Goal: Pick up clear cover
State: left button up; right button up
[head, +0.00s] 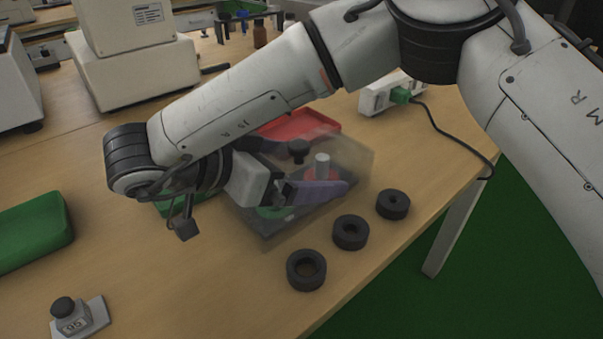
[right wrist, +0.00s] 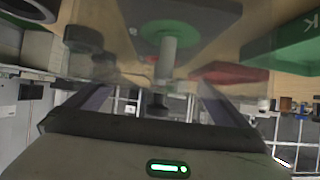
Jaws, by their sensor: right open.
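The clear cover (head: 357,160) is a see-through box on the table, standing over a dark base (head: 272,236) with a light upright post (head: 322,164) and a black knob (head: 298,150). My right gripper (head: 312,192) has purple fingers and is open at the cover; one finger overlaps it in the head view. In the right wrist view the gripper (right wrist: 155,100) has its two fingers spread apart, with the post (right wrist: 168,60) and a green disc (right wrist: 170,36) seen beyond. I cannot tell whether the fingers touch the cover. My left gripper is not in view.
Several black rings, such as the middle one (head: 350,232), lie along the front edge. A red tray (head: 300,124) sits behind the cover. A green case (head: 34,230) and a small weight-like block (head: 78,316) are at left. A white power strip (head: 385,93) with a cable is behind right.

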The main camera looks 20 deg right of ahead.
jog(key=c, duration=0.9)
jog(key=shift+r, duration=0.15)
